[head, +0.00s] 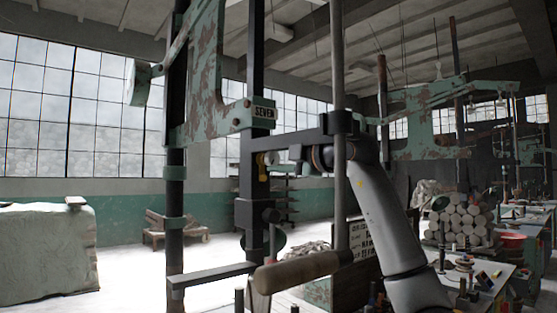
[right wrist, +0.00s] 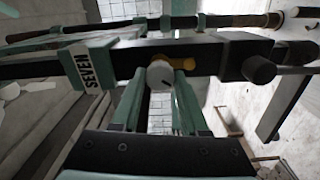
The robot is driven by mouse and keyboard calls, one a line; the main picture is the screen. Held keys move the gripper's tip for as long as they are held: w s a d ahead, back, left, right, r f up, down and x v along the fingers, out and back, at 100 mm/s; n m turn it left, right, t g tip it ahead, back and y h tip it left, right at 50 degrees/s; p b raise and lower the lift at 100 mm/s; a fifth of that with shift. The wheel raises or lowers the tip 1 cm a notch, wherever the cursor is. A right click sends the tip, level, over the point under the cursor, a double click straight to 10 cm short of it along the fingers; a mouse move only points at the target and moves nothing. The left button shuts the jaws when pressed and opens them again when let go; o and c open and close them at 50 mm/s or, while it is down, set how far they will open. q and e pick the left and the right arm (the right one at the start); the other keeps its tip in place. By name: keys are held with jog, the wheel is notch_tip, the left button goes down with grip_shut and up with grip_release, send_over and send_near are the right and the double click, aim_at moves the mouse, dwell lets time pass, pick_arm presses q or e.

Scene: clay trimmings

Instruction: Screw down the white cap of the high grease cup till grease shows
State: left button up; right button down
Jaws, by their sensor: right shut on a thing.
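The high grease cup shows as a brass-yellow fitting (head: 261,158) on the dark upright below the SEVEN plate (head: 263,113). In the right wrist view the brass part (right wrist: 184,65) is beside the round white cap (right wrist: 159,73), which has a dark mark on its face. My right gripper (head: 276,157) reaches it from the right in the head view. Its two green fingers (right wrist: 160,84) are shut on the white cap, one on each side. In the head view the cap is too small to make out. I cannot see any grease. My left gripper is not in view.
A tall grey rod (head: 338,75) stands close to my right arm. A wooden handle (head: 298,271) sticks out low in front. A dark flat arm (head: 212,274) juts left below. A clay block (head: 45,255) stands at far left, and a cluttered bench (head: 480,277) at right.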

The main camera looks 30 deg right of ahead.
dwell(0.4)
jog(key=shift+c, duration=2.1)
grip_release()
jog(key=shift+s, duration=0.1)
jog(key=shift+s, duration=0.35)
jog(key=s+d+b, duration=0.1)
jog(key=s+b, duration=0.2)
jog(key=s, duration=0.8)
jog(key=shift+s+b, duration=0.3)
jog(key=shift+b, duration=0.1)
